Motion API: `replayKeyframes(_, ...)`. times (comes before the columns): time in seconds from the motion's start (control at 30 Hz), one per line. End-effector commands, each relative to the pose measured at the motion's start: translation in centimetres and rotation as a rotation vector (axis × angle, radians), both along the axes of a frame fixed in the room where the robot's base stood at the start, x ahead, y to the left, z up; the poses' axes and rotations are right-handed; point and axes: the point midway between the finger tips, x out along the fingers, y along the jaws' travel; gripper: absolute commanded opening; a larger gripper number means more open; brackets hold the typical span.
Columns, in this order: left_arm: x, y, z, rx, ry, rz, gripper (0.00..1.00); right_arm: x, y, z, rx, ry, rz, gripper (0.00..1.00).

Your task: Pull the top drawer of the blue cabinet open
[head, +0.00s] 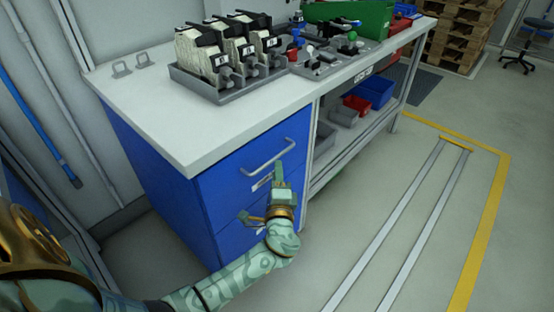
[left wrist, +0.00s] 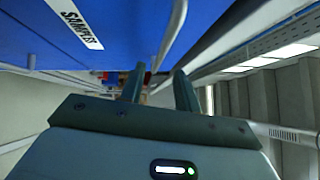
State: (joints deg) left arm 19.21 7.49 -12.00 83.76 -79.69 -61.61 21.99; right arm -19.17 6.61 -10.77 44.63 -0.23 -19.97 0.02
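The blue cabinet (head: 165,170) stands under the left end of the workbench. Its top drawer (head: 225,183) looks shut, front flush with the cabinet, with a grey bar handle (head: 268,158). My left gripper (head: 262,192) is in front of the drawer, just below the handle, its two fingers spread and empty. In the left wrist view the fingers (left wrist: 160,88) stand apart, and the handle bar (left wrist: 171,35) runs down toward the gap between them. I cannot tell whether they touch it. A white label (left wrist: 75,22) shows on the blue front. My right gripper is not in view.
The bench top (head: 150,100) holds a grey tray (head: 215,92) of boxed items and a fixture plate (head: 330,62). Bins, including a blue one (head: 374,92), sit on the shelf at right. The floor (head: 345,220) in front is clear, with rails and yellow lines.

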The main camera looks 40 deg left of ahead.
Motion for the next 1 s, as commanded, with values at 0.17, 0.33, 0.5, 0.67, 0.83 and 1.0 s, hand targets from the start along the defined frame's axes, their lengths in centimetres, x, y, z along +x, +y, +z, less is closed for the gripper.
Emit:
replayKeyframes(0.17,2.9,2.5,0.3,0.002,0.002,0.001,0.32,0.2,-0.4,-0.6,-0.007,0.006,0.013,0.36)
replayKeyframes(0.33,4.4,3.8,0.5,0.002,0.004,0.001,0.32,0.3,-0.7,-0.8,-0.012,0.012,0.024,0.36)
replayKeyframes(0.5,4.8,4.1,0.7,0.0,0.003,0.0,0.32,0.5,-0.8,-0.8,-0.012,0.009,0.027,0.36)
replayKeyframes(0.67,4.8,4.1,0.7,0.0,0.003,0.001,0.32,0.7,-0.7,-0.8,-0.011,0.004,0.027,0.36)
replayKeyframes(0.83,4.8,4.1,0.7,0.0,0.003,0.001,0.0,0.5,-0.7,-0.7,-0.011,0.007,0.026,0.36)
replayKeyframes(1.0,4.8,4.1,0.7,0.0,0.004,0.001,0.0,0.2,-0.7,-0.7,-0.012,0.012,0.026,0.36)
